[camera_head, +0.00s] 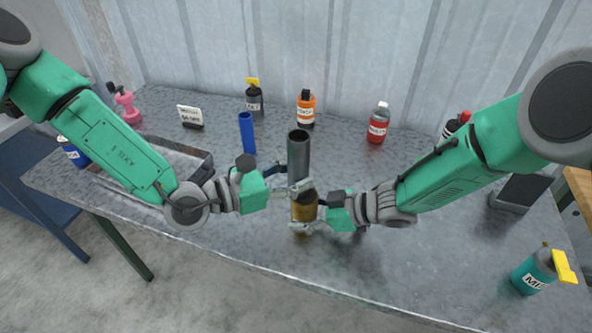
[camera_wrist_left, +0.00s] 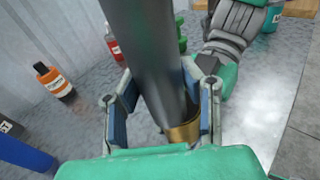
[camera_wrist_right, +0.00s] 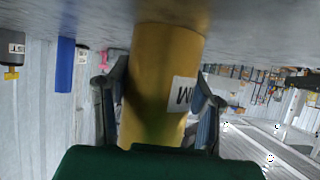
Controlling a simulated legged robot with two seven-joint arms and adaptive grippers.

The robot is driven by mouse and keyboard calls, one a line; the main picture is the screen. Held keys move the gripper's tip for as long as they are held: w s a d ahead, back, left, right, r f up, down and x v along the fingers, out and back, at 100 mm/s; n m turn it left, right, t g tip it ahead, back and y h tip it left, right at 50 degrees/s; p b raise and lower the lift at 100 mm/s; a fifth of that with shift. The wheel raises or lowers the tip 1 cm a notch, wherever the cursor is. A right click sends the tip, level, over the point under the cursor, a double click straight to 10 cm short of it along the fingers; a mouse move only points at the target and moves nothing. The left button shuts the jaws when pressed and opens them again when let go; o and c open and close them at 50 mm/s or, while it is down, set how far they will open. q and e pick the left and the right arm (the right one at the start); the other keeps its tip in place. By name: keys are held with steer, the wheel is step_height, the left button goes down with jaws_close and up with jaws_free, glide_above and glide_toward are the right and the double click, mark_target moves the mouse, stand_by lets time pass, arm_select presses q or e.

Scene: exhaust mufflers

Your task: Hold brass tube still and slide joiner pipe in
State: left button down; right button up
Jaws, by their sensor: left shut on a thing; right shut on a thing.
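The joiner pipe (camera_head: 298,150) is a dark grey tube, held upright above the brass tube (camera_head: 304,212). My left gripper (camera_head: 296,187) is shut on its lower part; the pipe also fills the middle of the left wrist view (camera_wrist_left: 150,55). In that view the brass rim (camera_wrist_left: 185,131) shows at the pipe's lower end, and the pipe seems to sit in the mouth; how deep is hidden. My right gripper (camera_head: 308,213) is shut on the brass tube, which stands upright and shows a white label in the right wrist view (camera_wrist_right: 160,85).
A blue tube (camera_head: 247,133) stands behind my left gripper. An orange bottle (camera_head: 306,109), a red bottle (camera_head: 378,123) and a dark bottle (camera_head: 254,100) stand along the back. A grey tray (camera_head: 190,152) lies at left. A teal bottle (camera_head: 535,272) is at the front right. The front centre is clear.

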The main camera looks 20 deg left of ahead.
arm_select(q)
steer(key=shift+s+a+f, duration=0.1)
steer(key=shift+s+f, duration=0.05)
steer(key=shift+f, duration=0.35)
steer(key=shift+s+a+f, duration=0.1)
steer(key=shift+s+f, duration=0.05)
steer(key=shift+f, duration=0.55)
steer(key=c, duration=1.3)
jaws_free()
steer(key=shift+d, duration=0.1)
steer(key=shift+c, duration=0.2)
steer(key=o, duration=0.3)
steer(key=shift+w, duration=0.2)
steer(key=shift+r, duration=0.15)
steer(key=shift+v, duration=5.95)
